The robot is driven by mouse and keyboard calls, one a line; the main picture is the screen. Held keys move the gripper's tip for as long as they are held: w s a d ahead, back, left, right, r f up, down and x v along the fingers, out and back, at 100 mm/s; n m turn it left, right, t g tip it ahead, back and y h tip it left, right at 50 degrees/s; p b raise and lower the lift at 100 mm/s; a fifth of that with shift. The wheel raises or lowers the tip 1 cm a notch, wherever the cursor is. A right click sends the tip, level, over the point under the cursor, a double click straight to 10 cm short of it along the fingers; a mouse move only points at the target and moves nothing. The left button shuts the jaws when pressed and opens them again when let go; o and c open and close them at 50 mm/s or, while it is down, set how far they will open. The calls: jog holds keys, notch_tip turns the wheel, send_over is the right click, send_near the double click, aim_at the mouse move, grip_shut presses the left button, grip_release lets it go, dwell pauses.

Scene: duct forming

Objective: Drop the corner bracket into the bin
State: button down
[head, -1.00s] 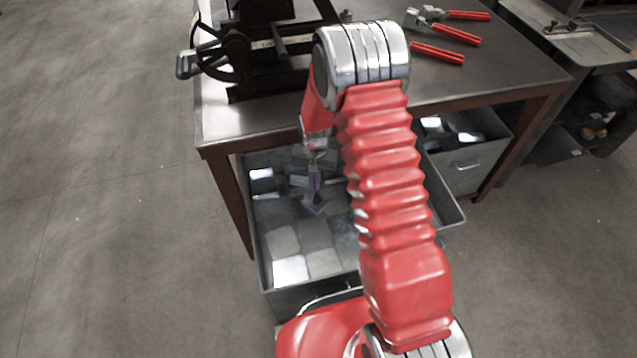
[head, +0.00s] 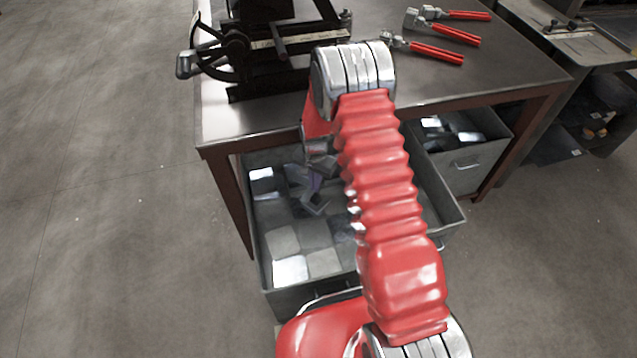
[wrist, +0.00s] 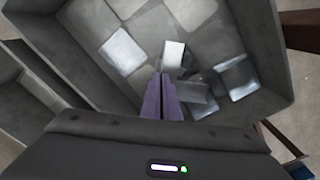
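The bin (head: 258,245) is a grey metal drawer-like box below the bench edge, with several flat sheet pieces on its floor. It fills the upper part of the wrist view (wrist: 82,62). My gripper (head: 315,182) is inside the bin's outline, above its floor. Its purple fingers (wrist: 162,97) are close together, with only a thin line between them. The corner bracket (wrist: 173,56) looks like a small bent metal piece at the fingertips, with a bright face and a darker face to the right. It also shows below the fingers in the head view (head: 314,207).
The bench (head: 225,122) stands behind the bin, with a dark machine (head: 285,45) and several red-handled pliers (head: 436,53) on top. A second grey bin (head: 475,163) is to the right. Open floor lies to the left.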

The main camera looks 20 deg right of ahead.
jog(key=shift+f, duration=2.8)
jog(key=c, duration=2.5)
grip_release()
jog(key=o, duration=0.6)
jog(key=shift+c, duration=0.2)
jog(key=shift+r, duration=0.15)
